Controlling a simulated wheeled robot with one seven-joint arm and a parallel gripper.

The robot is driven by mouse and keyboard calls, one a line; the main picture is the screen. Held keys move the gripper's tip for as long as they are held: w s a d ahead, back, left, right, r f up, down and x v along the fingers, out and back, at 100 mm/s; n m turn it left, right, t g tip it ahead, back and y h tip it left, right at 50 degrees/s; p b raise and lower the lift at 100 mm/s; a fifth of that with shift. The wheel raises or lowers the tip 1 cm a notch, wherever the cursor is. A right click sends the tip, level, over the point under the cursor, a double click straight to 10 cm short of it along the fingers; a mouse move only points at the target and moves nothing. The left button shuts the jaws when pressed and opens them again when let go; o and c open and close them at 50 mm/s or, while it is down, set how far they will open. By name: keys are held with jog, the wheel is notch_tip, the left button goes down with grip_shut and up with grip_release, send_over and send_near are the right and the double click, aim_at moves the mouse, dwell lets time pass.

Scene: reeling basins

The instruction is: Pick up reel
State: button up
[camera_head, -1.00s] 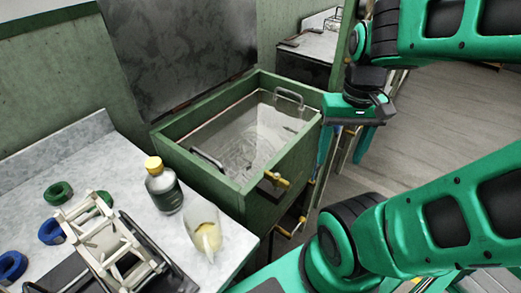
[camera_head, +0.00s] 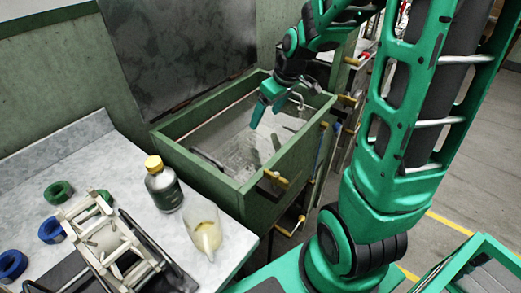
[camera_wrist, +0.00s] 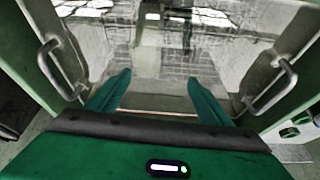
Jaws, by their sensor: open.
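The reel (camera_head: 90,214) is a pale, off-white slatted frame at the lower left of the head view. It lies tilted on a dark stand on the grey counter. My gripper (camera_head: 271,112) is over the green basin (camera_head: 222,178), to the right of and well apart from the reel. In the wrist view my gripper (camera_wrist: 160,82) has its two green fingers spread, with nothing between them. The reel is not seen in the wrist view.
A yellow-capped bottle (camera_head: 164,186) and a clear beaker with yellowish contents (camera_head: 204,236) stand between reel and basin. Green rings (camera_head: 58,192) and blue rings (camera_head: 50,231) lie left of the reel. The basin has metal handles (camera_wrist: 276,88) and liquid inside.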

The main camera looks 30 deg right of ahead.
aim_at(264, 129)
jog(key=shift+n, duration=0.4)
jog(key=w+d+f, duration=0.2)
jog(key=d, duration=0.1)
jog(key=shift+d+f, duration=0.1)
jog(key=shift+f, duration=0.1)
jog(key=shift+w+f, duration=0.1)
jog(key=shift+f, duration=0.25)
jog(key=shift+s+a+x, duration=0.1)
jog(key=shift+x, duration=2.4)
jog(key=shift+s+a+x, duration=0.1)
jog(key=shift+s+x, duration=0.05)
jog(key=shift+x, duration=2.35)
jog(key=shift+c, duration=0.5)
jog(key=c, duration=1.1)
